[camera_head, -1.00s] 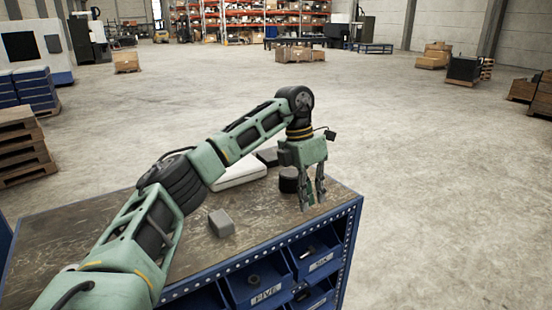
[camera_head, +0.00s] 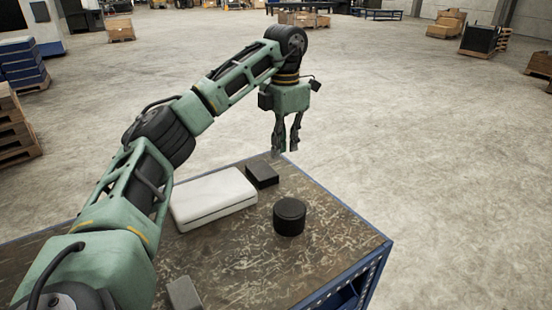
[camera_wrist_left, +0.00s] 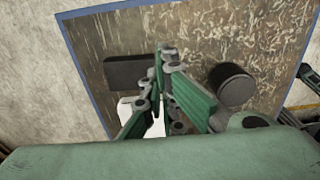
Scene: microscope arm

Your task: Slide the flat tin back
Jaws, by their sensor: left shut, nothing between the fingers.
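A flat white box with rounded edges (camera_head: 212,198) lies on the worn table top. A short round black tin (camera_head: 289,216) stands to its right, nearer the front; it also shows in the left wrist view (camera_wrist_left: 232,85). The frames do not settle which is the flat tin. My left gripper (camera_head: 286,151) points down above the table's far corner, behind both and apart from them. It is shut and empty; its fingers (camera_wrist_left: 165,50) show in the wrist view, partly hiding the white box. My right gripper is not in view.
A small black block (camera_head: 262,175) lies beside the white box, close to my left gripper; it also shows in the wrist view (camera_wrist_left: 130,72). A grey block (camera_head: 184,293) lies at the front. The table (camera_head: 335,243) is bare at front right.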

